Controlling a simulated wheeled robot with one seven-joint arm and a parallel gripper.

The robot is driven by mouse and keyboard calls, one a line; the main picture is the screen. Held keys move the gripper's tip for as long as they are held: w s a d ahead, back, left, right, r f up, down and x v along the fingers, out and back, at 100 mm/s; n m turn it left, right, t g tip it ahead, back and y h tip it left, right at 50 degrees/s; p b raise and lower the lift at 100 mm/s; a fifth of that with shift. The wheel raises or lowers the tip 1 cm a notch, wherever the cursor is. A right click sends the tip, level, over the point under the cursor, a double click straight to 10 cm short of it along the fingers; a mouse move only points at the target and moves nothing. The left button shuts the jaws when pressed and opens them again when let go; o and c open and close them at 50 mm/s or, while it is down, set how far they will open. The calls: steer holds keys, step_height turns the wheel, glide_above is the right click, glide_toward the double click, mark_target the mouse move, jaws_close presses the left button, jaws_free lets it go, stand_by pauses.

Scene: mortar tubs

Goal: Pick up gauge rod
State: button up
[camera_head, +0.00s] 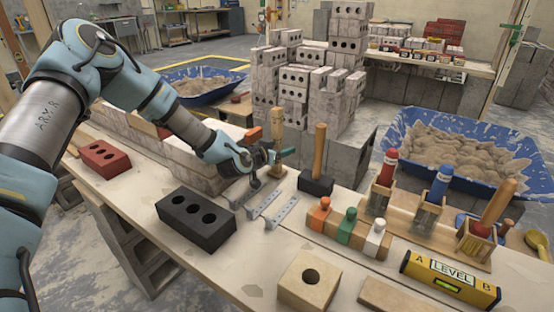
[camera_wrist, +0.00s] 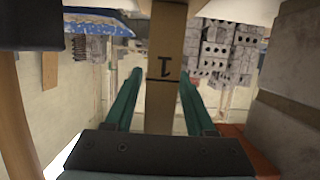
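The gauge rod (camera_head: 278,122) is a slim wooden stick standing upright at the back of the bench, by the low brick wall. A narrow gap shows on the left; contact on the right is unclear.
A mallet (camera_head: 319,165) stands close right of the gripper, handle up. Concrete blocks (camera_head: 296,95) are stacked behind.

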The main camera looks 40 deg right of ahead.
jaws_close()
stand_by(0.6)
